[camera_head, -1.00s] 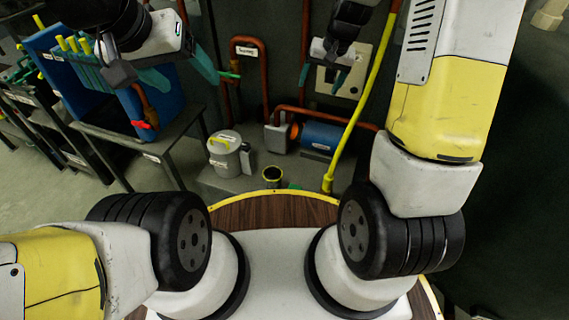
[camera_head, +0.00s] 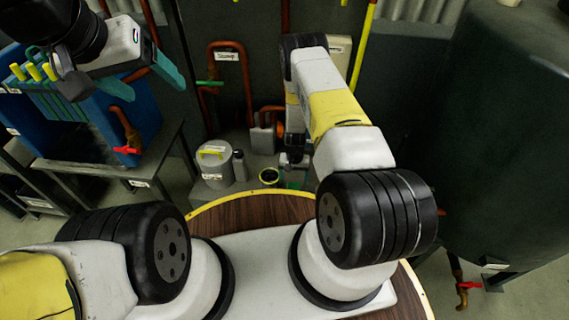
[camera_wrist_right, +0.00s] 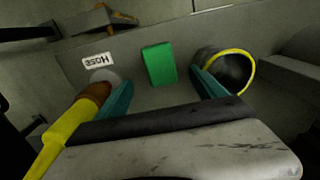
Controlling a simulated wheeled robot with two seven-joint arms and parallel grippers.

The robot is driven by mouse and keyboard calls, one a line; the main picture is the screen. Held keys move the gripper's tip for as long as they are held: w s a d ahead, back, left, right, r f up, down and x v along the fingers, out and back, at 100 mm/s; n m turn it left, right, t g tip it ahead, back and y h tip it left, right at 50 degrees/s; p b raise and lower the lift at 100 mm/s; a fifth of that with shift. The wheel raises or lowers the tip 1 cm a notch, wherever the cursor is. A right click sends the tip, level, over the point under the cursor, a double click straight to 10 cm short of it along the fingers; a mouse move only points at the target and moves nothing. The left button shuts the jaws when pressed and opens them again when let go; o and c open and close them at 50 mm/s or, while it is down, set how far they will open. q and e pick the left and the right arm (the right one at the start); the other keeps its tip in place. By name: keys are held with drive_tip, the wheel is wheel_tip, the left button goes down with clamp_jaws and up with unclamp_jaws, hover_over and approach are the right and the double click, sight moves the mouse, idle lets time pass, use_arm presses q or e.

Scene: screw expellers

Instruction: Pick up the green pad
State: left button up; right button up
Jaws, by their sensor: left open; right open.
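The green pad (camera_wrist_right: 158,64) lies on a grey surface in the right wrist view, a small upright-looking rectangle ahead of my right gripper (camera_wrist_right: 162,94). The right gripper's two teal fingers are open and apart, with the pad between and beyond their tips; nothing is held. In the head view the right gripper (camera_head: 292,172) is low at the end of its arm, by the plinth, and mostly hides the pad. My left gripper (camera_head: 145,82) is open and empty, high in front of the blue rack at the left.
A black cup with a yellow rim (camera_wrist_right: 228,70) stands just right of the pad. A yellow hose with a brown fitting (camera_wrist_right: 88,98) is at the left by a "Hose" label. A grey canister (camera_head: 213,165) stands left of the cup. A large dark tank (camera_head: 480,130) fills the right.

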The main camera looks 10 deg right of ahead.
sight(293, 186)
wheel_tip(293, 186, down, 7)
drive_tip(key=shift+w+f, duration=0.1)
idle(0.3)
drive_tip(key=shift+c, duration=0.4)
drive_tip(key=c, duration=1.4)
drive_tip(key=shift+o, duration=0.2)
drive_tip(key=shift+r, duration=0.6)
drive_tip(key=shift+s+d+r, duration=0.1)
drive_tip(key=shift+s+r, duration=0.2)
drive_tip(key=shift+r, duration=0.35)
drive_tip(key=shift+s+d+r, duration=0.1)
drive_tip(key=shift+s+r, duration=0.15)
drive_tip(key=shift+r, duration=0.35)
drive_tip(key=s+d+r, duration=0.1)
drive_tip(key=s+d, duration=0.2)
drive_tip(key=s, duration=1.1)
drive_tip(key=shift+s+d+r, duration=0.2)
drive_tip(key=shift+s+d, duration=0.05)
